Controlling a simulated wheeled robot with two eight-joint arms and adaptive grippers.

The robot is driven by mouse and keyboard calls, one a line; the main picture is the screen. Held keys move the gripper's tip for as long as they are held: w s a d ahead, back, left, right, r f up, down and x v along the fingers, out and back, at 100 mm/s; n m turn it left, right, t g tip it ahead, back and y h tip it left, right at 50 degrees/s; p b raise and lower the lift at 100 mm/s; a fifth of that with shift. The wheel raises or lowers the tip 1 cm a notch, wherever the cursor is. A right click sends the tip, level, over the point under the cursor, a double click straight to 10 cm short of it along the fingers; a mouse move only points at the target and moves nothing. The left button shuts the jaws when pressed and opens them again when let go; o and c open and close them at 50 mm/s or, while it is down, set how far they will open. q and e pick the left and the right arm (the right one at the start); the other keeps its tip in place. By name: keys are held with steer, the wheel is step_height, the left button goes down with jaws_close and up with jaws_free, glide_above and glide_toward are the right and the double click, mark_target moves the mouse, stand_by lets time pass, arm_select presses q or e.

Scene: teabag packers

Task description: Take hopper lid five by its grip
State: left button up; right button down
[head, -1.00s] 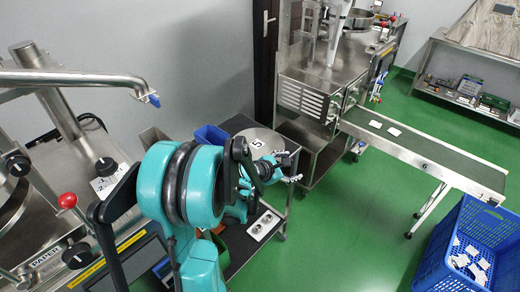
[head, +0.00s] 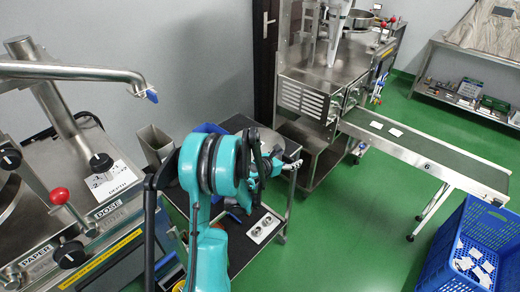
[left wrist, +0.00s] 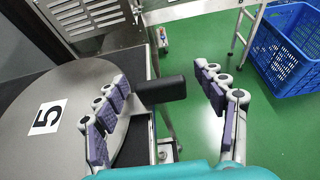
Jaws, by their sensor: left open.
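Hopper lid five is a round, flat metal disc marked with a black 5 on a white label. In the left wrist view the lid (left wrist: 70,85) fills the left side, and its black bar-shaped grip (left wrist: 165,89) sticks out from its right edge. My left gripper (left wrist: 160,77) is open, with one finger over the lid on the left of the grip and one to its right. The grip lies between the fingers; I see no clear contact. In the head view my left arm and gripper (head: 268,162) hide most of the lid (head: 291,148). My right gripper is not in view.
The lid lies on a dark-topped cart (head: 240,245) that also bears a metal plate with two round parts (head: 264,228). A machine with a red-knobbed lever (head: 60,195) stands at left. A conveyor (head: 420,155) and a blue crate (head: 455,215) are at right.

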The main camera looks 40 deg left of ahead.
arm_select(q)
steer(key=shift+s+r, duration=0.1)
steer(key=c, duration=1.5)
steer(key=shift+c, duration=0.2)
